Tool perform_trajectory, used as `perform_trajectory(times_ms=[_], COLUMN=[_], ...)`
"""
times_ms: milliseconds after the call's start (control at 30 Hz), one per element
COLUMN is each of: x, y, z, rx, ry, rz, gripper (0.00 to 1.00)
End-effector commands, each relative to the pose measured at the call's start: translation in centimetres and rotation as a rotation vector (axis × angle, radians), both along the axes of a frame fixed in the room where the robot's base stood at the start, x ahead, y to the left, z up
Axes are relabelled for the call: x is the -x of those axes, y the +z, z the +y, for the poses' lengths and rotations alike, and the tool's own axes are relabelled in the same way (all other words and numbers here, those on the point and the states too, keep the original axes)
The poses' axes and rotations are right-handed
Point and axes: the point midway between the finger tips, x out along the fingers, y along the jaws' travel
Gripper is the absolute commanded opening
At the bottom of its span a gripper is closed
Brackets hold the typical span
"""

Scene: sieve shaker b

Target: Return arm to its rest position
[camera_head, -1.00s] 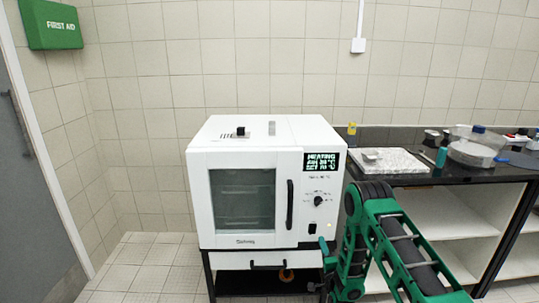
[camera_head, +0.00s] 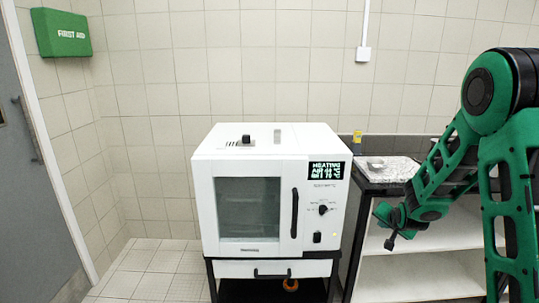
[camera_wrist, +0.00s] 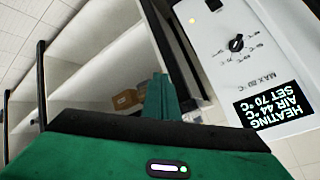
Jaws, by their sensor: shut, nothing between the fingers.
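My arm is green and black and stands folded at the right of the head view. My gripper (camera_head: 386,228) hangs in front of the dark bench, to the right of the white oven (camera_head: 222,165), apart from it. In the wrist view my gripper (camera_wrist: 160,92) shows as a narrow green pair of fingers, shut and empty. The oven's door is closed, and its display (camera_head: 326,171) reads HEATING, with a set value of 70 °C. The display (camera_wrist: 265,105) shows upside down in the wrist view, with air at 44 °C.
The bench (camera_head: 385,186) with white open shelves (camera_head: 415,270) stands right of the oven, partly behind my arm. A speckled slab (camera_head: 398,172) lies on its top. A grey door (camera_head: 30,170) is at the left. Open tiled floor (camera_head: 145,270) lies left of the oven.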

Motion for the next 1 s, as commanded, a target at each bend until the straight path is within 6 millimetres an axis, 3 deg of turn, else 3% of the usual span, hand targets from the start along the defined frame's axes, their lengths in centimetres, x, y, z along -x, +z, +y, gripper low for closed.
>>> perform_trajectory(times_ms=[33,200,500,733,900,1000], x=[1.6,7.9,21.1,32.1,40.0,43.6], y=[1.3,4.0,7.9,10.0,11.0,11.3], z=[-0.9,-3.3,-5.4,-4.9,-3.3,-2.3], rx=[0.02,0.073,0.101,0.062,0.006,-0.028], ry=[-0.003,0.002,0.03,0.076,0.128,0.159], rz=[0.033,0.184,0.447,0.634,0.754,0.807], gripper=[0.0,0.0,0.0,0.0,0.0,0.0])
